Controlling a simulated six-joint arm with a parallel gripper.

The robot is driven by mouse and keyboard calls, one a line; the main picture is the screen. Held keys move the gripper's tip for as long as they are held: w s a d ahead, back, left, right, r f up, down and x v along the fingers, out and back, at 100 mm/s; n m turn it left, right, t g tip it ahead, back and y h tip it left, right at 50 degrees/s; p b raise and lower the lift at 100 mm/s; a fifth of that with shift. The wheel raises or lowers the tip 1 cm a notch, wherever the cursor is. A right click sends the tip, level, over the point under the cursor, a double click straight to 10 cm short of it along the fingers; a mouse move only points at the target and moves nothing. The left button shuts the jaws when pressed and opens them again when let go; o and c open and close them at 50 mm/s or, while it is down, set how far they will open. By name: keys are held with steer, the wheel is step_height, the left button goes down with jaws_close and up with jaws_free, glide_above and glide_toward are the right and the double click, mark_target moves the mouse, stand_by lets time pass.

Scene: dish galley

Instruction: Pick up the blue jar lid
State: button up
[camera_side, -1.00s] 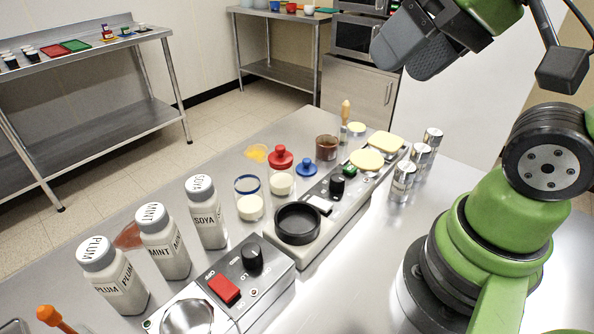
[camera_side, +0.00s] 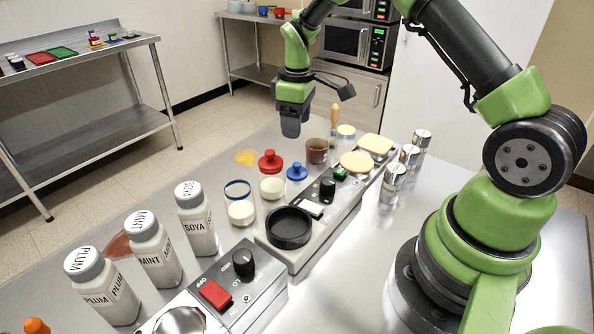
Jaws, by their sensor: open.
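The blue jar lid (camera_side: 297,171) has a round knob on top. It lies on the steel counter between the red lid and the brown jar. My gripper (camera_side: 291,130) hangs above and behind the blue lid, pointing down, apart from it. It is open, with nothing seen between its fingers. The gap between the fingers is hard to make out from this side.
A brown jar (camera_side: 317,151) stands close on the right. A black-topped appliance (camera_side: 290,228) is in front. Seasoning bottles (camera_side: 195,220) stand at left, metal cans (camera_side: 392,184) at right.

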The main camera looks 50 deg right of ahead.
glide_above(297, 164)
steer(key=f, duration=0.6)
steer(key=shift+d, duration=0.2)
step_height(297, 164, down, 6)
steer(key=shift+a+r, duration=0.1)
steer(key=shift+a, duration=0.05)
steer(key=shift+c, duration=0.2)
steer(key=c, duration=0.6)
